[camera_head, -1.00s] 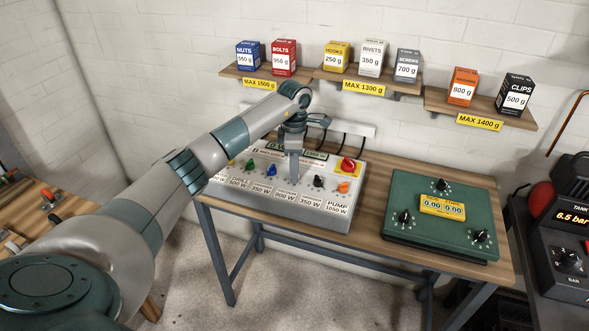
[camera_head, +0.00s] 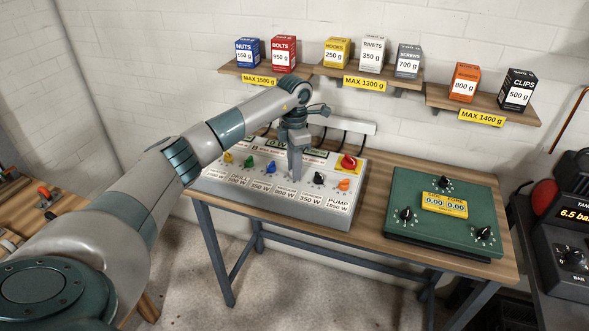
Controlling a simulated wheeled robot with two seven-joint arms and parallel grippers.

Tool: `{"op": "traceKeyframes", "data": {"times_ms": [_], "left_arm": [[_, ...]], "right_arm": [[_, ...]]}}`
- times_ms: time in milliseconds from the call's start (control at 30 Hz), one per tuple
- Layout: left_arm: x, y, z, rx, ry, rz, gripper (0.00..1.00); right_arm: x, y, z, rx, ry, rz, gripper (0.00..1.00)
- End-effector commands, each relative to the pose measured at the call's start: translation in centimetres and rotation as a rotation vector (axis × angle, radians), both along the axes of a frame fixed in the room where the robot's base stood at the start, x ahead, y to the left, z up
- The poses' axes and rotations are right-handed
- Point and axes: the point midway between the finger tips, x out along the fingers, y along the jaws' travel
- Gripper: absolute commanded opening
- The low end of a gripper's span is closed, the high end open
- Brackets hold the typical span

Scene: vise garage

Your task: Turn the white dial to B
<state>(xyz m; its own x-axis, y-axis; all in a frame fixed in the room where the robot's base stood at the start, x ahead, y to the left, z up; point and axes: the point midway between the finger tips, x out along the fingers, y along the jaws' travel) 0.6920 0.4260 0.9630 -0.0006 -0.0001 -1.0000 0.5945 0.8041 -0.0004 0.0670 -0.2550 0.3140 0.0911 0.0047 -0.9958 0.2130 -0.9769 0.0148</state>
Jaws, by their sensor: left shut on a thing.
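A pale grey control panel (camera_head: 270,203) stands on the wooden table, with a row of coloured dials along its front. My left gripper (camera_head: 295,175) points straight down onto this row, between the blue dial (camera_head: 271,167) and the black dial (camera_head: 319,178). It is shut on a dial there, which the fingers hide. By its place in the row this is the white dial, but its colour and pointer do not show. The letter marks around it cannot be read. My right gripper is out of view.
A green dial (camera_head: 249,162), yellow dial (camera_head: 228,158), orange dial (camera_head: 344,184) and large red knob (camera_head: 348,162) share the panel. A green box (camera_head: 400,187) with black dials stands to the right. Shelves with boxes hang above. A white power strip (camera_head: 355,126) lies behind.

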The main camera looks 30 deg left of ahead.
Motion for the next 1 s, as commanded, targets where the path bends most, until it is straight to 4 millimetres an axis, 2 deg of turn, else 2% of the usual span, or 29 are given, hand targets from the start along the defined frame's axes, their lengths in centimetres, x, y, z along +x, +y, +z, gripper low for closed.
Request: {"op": "traceKeyframes", "data": {"times_ms": [400,967,1000], "left_arm": [[0.04,0.07,0.03,0.001,-0.002,0.261,0.0],[0.04,0.05,0.08,0.0,-0.001,0.307,0.0],[0.04,0.05,0.08,0.0,-0.001,0.307,0.3]], "right_arm": [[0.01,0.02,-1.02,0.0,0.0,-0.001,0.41],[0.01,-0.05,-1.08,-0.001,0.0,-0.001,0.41],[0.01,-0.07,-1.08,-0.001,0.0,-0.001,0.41]]}}
